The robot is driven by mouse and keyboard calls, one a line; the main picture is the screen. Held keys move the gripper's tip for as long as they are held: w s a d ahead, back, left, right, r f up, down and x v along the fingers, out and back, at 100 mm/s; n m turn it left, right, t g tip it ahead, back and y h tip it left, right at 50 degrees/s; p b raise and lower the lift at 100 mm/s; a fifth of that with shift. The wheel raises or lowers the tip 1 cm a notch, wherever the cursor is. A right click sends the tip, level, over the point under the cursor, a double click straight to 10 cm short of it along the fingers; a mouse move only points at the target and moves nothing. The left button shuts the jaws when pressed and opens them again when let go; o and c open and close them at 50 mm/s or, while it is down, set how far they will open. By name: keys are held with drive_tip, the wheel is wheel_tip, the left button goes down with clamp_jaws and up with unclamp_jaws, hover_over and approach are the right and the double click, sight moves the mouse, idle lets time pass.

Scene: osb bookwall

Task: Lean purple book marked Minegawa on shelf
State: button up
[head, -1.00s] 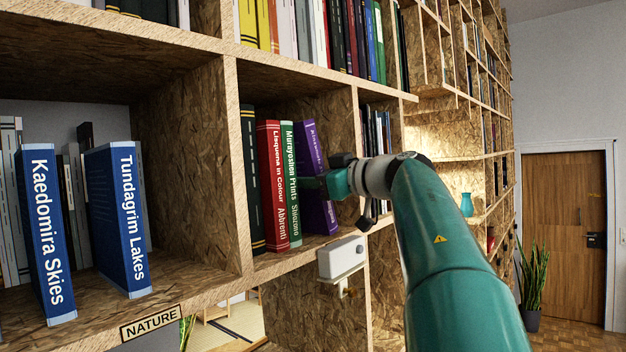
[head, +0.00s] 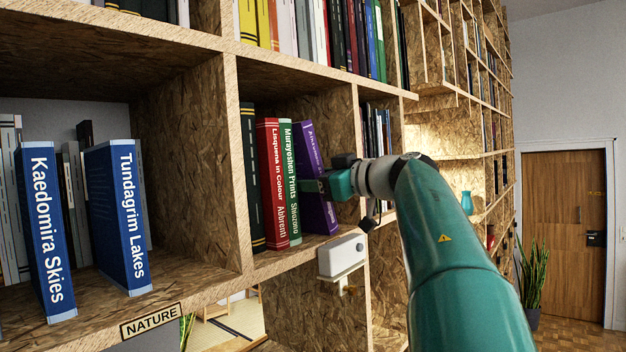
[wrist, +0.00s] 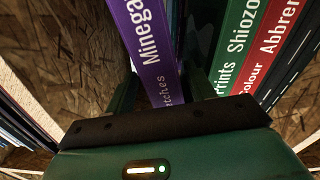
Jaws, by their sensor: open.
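The purple book (head: 315,170) marked "Minega…" stands tilted in the middle compartment, its top leaning left towards the green book (head: 290,185). In the wrist view the purple book (wrist: 148,45) has its white title partly cut off at the top. My gripper (head: 322,185) is at the lower half of its spine. My gripper (wrist: 160,92) is open, with one finger on each side of the purple book's spine. Whether either finger touches the cover cannot be told. The book's base is partly hidden by my gripper in the wrist view.
A red book (head: 270,185) and a dark book (head: 250,180) stand left of the green one. The wooden divider (head: 358,130) is to the right. A small white box (head: 342,256) sits at the shelf's front edge, below my gripper.

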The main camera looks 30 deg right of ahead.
drive_tip(key=v, duration=1.3)
drive_tip(key=shift+s, duration=0.25)
drive_tip(key=shift+r, duration=0.1)
